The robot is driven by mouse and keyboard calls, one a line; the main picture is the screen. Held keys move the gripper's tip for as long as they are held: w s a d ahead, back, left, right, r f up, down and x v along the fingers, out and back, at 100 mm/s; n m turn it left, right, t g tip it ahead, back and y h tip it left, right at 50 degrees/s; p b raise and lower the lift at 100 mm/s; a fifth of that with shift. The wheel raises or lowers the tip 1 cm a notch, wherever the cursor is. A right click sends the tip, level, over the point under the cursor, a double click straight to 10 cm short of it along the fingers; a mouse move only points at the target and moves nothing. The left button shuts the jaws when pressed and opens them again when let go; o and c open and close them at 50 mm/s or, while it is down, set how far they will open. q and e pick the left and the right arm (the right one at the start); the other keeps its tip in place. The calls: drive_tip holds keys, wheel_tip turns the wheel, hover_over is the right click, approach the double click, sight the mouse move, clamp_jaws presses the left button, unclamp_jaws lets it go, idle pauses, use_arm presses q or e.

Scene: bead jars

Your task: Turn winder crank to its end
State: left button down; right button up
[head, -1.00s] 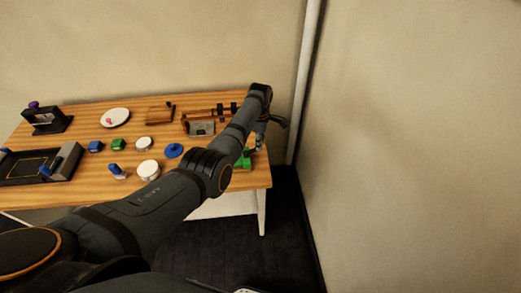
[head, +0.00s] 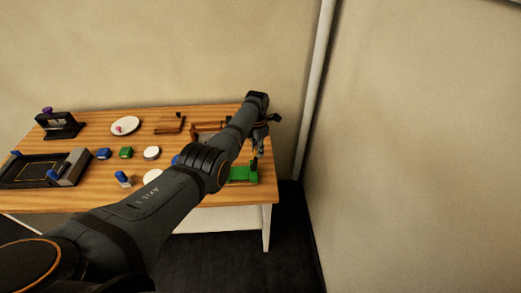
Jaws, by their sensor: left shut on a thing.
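A green device (head: 240,174) with a short upright green part sits at the right end of the wooden table; it appears to be the winder. My left arm reaches across the table from the left and bends down over this end. My left gripper (head: 259,150) is small in the head view, just above the green upright part. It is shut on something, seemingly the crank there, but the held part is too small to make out. The forearm hides part of the device's left side. My right gripper is not in view.
A wooden frame (head: 193,133) stands partly behind my forearm. A wall rises close on the right.

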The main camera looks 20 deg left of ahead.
use_arm(q)
drive_tip(key=shift+a+n, duration=0.4)
drive_tip(key=shift+n, duration=0.2)
drive_tip(key=c, duration=1.1)
unclamp_jaws()
drive_tip(key=shift+c, duration=0.2)
wheel_tip(320, 180, up, 12)
